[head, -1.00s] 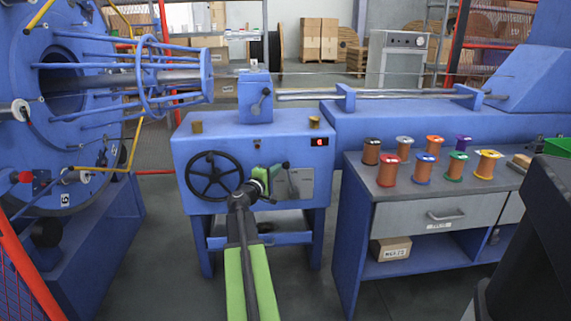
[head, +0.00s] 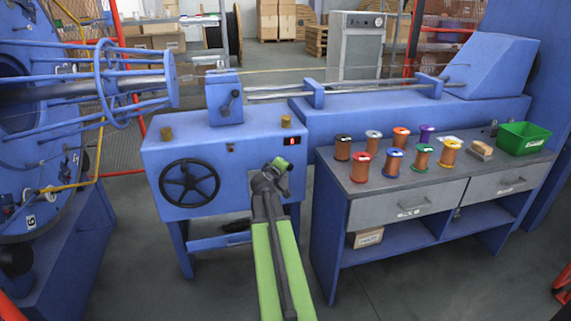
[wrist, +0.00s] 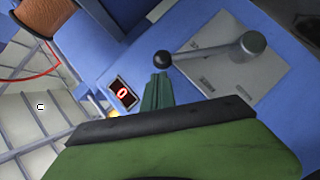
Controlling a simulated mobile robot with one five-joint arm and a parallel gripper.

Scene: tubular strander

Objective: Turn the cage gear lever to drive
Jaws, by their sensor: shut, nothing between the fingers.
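A grey lever with a black ball knob (wrist: 163,59) shows in the wrist view, its round hub (wrist: 253,42) on a pale plate (wrist: 228,72). The plate is on the front of the blue cabinet (head: 225,145), and its marks are too small to read. My gripper (head: 282,164) is in front of the plate area in the head view and hides the lever there. In the wrist view its green finger (wrist: 156,92) is just below the knob; I cannot tell whether they touch. My gripper is shut and empty.
A red-digit display (head: 291,141) is above my gripper and reads 0 in the wrist view. A black handwheel (head: 190,183) is to the left. A workbench (head: 440,180) with several wire spools and a green bin (head: 525,138) stands to the right. Grey floor is open in front.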

